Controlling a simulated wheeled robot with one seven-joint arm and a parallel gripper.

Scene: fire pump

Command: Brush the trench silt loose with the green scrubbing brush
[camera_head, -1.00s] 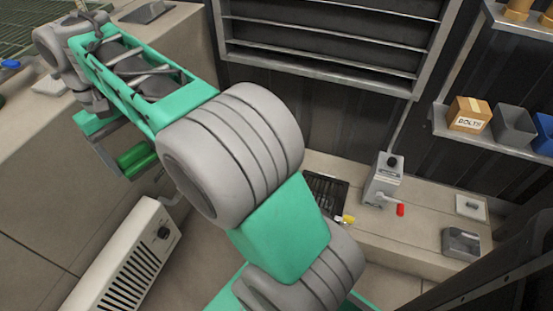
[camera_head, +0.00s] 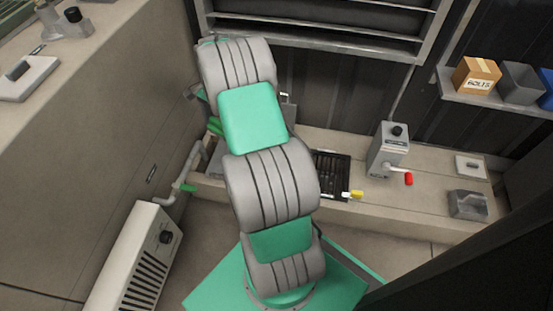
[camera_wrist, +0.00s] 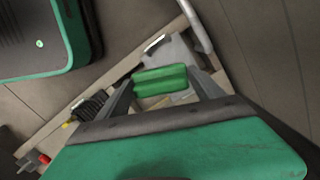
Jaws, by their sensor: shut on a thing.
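My gripper (camera_wrist: 163,76) is shut on the green scrubbing brush (camera_wrist: 160,82), which lies crosswise between the two fingers in the wrist view. In the head view my arm hides most of the gripper, and the brush cannot be made out surely there. The trench (camera_head: 331,173) is a dark slatted opening in the low ledge, right of my arm. It also shows in the wrist view (camera_wrist: 92,104), left of the gripper and apart from the brush. Silt in it is too dark and small to tell.
A grey switch box (camera_head: 389,150) with a red-tipped lever stands right of the trench. A yellow-ended part (camera_head: 355,194) sits at the trench's near edge. A white vented heater (camera_head: 135,258) and a pipe (camera_head: 187,178) are at the left. A shelf holds a bolts box (camera_head: 476,75).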

